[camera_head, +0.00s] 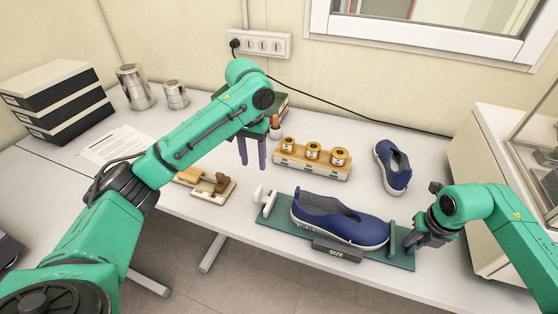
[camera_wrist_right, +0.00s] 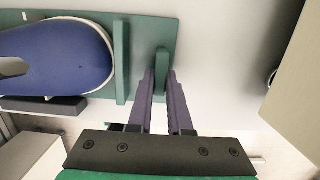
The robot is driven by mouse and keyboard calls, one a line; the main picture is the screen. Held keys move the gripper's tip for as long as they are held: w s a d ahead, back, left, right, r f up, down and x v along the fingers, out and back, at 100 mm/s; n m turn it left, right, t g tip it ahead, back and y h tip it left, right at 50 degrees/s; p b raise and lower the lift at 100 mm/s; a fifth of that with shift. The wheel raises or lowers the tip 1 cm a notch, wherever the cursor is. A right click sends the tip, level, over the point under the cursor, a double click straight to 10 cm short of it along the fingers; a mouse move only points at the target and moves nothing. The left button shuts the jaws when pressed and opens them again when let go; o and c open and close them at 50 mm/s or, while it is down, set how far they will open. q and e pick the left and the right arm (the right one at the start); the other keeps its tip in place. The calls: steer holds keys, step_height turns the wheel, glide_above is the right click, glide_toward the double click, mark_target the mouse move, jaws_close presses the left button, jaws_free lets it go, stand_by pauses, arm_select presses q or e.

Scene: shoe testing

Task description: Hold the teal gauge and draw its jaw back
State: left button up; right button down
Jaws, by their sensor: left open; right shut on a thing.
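The teal gauge (camera_head: 385,275) lies along the front of the table and carries a blue shoe (camera_head: 330,216). A white fitting (camera_head: 265,200) stands at its left end. An upright teal plate, the jaw (camera_head: 392,238), stands close to the shoe's right end; it also shows in the right wrist view (camera_wrist_right: 122,62). My right gripper (camera_head: 412,243) is shut on a narrow upright teal piece (camera_wrist_right: 161,65) at the gauge's right end, beyond the jaw. My left gripper (camera_head: 251,154) is open and empty, pointing down above the table behind the gauge.
A rack with gold-topped weights (camera_head: 312,163) stands near my left gripper. A wooden piece (camera_head: 208,187) lies to its left. A second blue shoe (camera_head: 393,168) is at the back right. A cabinet (camera_head: 490,175) bounds the right side. Table space behind the gauge is partly clear.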

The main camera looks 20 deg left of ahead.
steer(key=c, duration=0.8)
jaws_free()
steer(key=shift+o, duration=0.2)
steer(key=shift+r, duration=0.1)
